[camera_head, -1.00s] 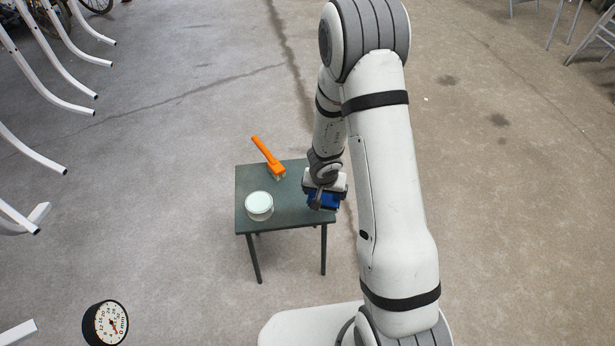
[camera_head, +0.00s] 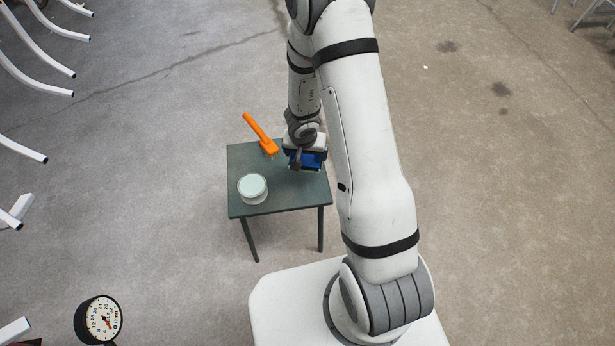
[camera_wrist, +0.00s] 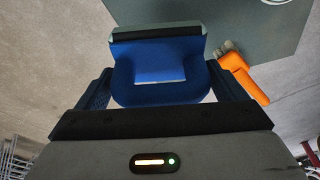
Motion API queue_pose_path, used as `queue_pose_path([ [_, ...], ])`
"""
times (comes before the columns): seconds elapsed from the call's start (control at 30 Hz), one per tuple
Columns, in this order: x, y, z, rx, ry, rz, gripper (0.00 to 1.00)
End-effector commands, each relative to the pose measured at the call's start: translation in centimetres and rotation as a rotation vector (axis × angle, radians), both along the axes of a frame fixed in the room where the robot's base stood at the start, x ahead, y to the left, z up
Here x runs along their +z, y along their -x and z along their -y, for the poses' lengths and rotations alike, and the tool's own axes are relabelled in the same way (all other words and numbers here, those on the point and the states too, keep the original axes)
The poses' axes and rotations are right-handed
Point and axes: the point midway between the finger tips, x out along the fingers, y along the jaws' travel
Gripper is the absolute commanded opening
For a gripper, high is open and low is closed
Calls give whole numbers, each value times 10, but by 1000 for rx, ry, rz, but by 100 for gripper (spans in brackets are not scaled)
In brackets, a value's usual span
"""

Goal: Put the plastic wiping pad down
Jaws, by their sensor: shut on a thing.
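The wiping pad (camera_head: 310,160) is blue and held in my gripper (camera_head: 303,158) over the right part of a small dark green table (camera_head: 285,198). In the wrist view the blue pad (camera_wrist: 160,75) with a dark edge strip sits between the two fingers of my gripper (camera_wrist: 155,90), which is shut on it. The tabletop (camera_wrist: 230,22) shows beyond it. I cannot tell whether the pad touches the tabletop.
An orange-handled brush (camera_head: 260,134) lies at the table's back edge, left of my gripper. A round white-lidded container (camera_head: 253,187) stands at the front left. White chair frames (camera_head: 25,140) are at far left, with a dial gauge (camera_head: 99,318) at lower left. The table's front right is clear.

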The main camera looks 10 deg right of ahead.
Motion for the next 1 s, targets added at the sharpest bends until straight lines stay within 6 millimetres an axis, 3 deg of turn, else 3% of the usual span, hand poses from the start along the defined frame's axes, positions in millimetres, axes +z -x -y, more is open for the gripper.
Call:
queue_pose_path([
  [0.33, -54, 0, -1, 2, 0, 0, 72],
  [0.57, -65, 0, -1, 3, 0, 0, 72],
  [0.83, -95, 0, -2, 3, 0, 0, 72],
  [1.0, -97, 0, -2, 3, 0, 0, 72],
])
